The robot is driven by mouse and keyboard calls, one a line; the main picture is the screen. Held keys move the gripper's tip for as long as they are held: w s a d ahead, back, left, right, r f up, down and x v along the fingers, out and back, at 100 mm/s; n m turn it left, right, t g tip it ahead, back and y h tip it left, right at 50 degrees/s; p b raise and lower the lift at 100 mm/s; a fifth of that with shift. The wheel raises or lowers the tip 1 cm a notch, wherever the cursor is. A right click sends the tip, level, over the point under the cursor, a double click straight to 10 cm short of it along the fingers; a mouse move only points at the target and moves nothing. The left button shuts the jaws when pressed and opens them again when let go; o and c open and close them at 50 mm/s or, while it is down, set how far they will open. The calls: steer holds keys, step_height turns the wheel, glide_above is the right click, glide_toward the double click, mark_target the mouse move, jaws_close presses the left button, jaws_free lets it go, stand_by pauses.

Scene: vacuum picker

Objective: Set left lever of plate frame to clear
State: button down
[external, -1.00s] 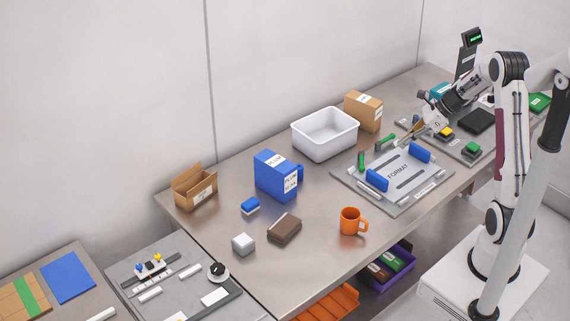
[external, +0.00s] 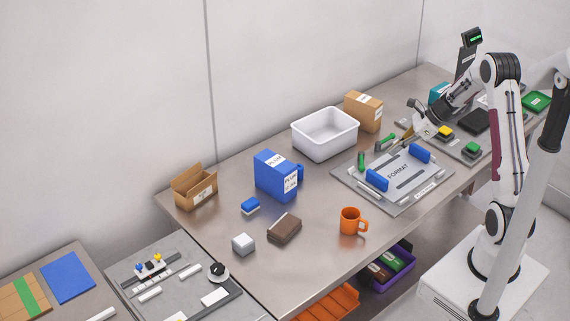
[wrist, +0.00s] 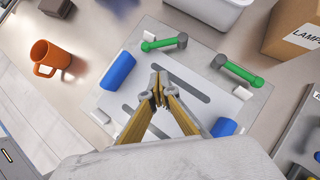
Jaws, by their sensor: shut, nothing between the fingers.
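The grey plate frame (external: 352,181), marked FORMAT, lies on the table and carries two blue handles (external: 377,181). Its left lever (external: 361,161) is green and also shows in the wrist view (wrist: 160,43), where its arm points left from a grey pivot. The right lever (external: 385,142) is green too; in the wrist view (wrist: 240,71) its arm points right and down from its pivot. My gripper (wrist: 159,88) is shut and empty above the plate, between the blue handles, with its tips below both levers in the wrist view. It touches neither lever.
A white bin (external: 325,134) and a cardboard box (external: 363,111) stand behind the frame. An orange mug (external: 350,220) stands to the front left. A panel with yellow and green buttons (external: 472,149) lies to the right. The table left of the frame has free room.

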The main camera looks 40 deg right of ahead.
mark_target(362, 163)
steer(key=x, duration=0.6)
steer(key=shift+w+a, duration=0.7)
steer(key=shift+a, duration=0.05)
steer(key=shift+w+a+f, duration=0.15)
steer(key=shift+w+a, duration=0.4)
steer(key=shift+w, duration=0.05)
steer(key=shift+w+a+m+t+h, duration=0.15)
steer(key=shift+a+m+t+h, duration=0.25)
steer(key=shift+m, duration=0.3)
steer(key=shift+w+a, duration=0.15)
steer(key=shift+a, duration=0.2)
steer(key=shift+w+a, duration=0.35)
steer(key=shift+a, duration=0.25)
steer(key=shift+w+a, duration=0.7)
steer(key=shift+w, duration=0.3)
